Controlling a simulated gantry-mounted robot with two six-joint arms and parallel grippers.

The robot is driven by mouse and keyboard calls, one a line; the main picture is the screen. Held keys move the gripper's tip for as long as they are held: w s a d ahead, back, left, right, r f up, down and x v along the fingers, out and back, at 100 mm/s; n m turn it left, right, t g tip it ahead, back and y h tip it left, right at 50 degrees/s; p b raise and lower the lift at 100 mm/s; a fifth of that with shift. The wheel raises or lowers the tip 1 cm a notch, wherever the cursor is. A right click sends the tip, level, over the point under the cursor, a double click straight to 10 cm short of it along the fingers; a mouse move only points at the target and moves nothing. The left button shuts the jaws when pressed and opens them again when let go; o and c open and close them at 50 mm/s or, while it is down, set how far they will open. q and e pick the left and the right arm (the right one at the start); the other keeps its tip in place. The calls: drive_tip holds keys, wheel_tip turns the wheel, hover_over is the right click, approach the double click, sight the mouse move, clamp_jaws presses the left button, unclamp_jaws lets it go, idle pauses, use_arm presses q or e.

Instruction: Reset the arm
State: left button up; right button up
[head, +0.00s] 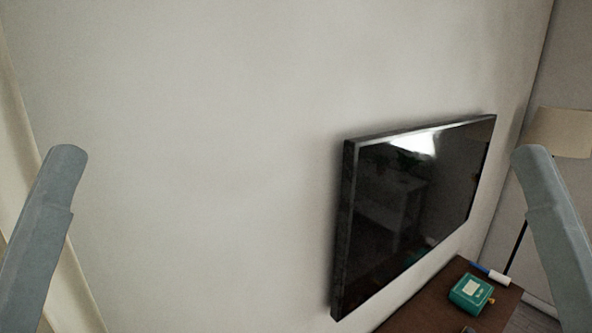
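In the head view my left arm comes up from the lower left edge as a grey link. My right arm comes up from the lower right edge as a similar grey link. Both links stand raised and apart, with the wall between them. No gripper fingers show, so I cannot see what either gripper holds.
A black television (415,215) hangs on the pale wall (200,130). Below it a brown wooden surface (440,300) holds a green box (471,294) and a blue and white marker (490,273). A floor lamp (560,132) stands at the right. A curtain (15,130) hangs at the left.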

wheel_tip(320, 180, up, 16)
drive_tip(key=p, duration=1.2)
use_arm(q)
wheel_tip(320, 180, up, 16)
use_arm(e)
drive_tip(key=shift+o, duration=0.9)
drive_tip(key=shift+f, duration=0.1)
use_arm(q)
drive_tip(key=shift+f, duration=0.1)
